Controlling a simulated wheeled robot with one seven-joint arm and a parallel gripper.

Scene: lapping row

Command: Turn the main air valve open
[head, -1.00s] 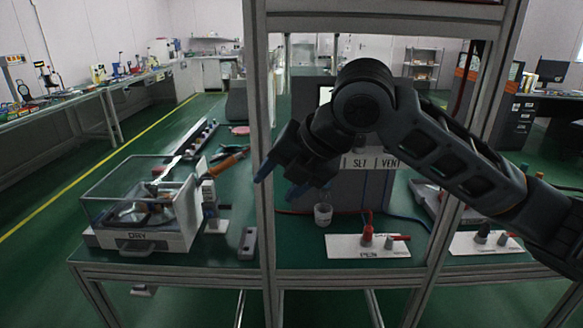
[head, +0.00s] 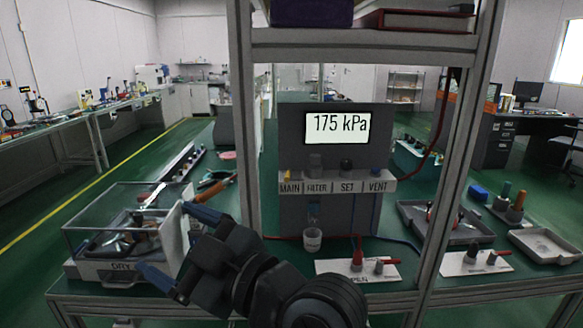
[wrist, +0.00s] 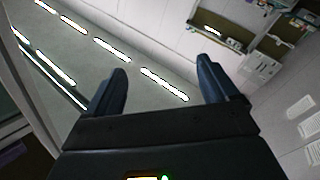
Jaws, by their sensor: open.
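The grey air panel (head: 330,215) stands behind the frame and its display (head: 337,125) reads 175 kPa. Its label strip reads MAIN, FILTER, SET and VENT. The MAIN label (head: 290,188) is at the left end, with a small yellow part (head: 288,174) just above it; its setting is too small to tell. Dark knobs sit above FILTER (head: 315,163) and SET (head: 347,166). My gripper (head: 165,237) is open and empty, low and left of the panel, in front of the clear-lidded DRY box. In the wrist view my gripper (wrist: 162,66) shows two blue fingers spread apart.
A frame post (head: 243,130) stands between my gripper and the panel, with a shelf (head: 360,45) above. The DRY box (head: 130,225) is at the left. A white cup (head: 312,239) and a white plate with a red-handled fitting (head: 357,260) stand below the panel.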

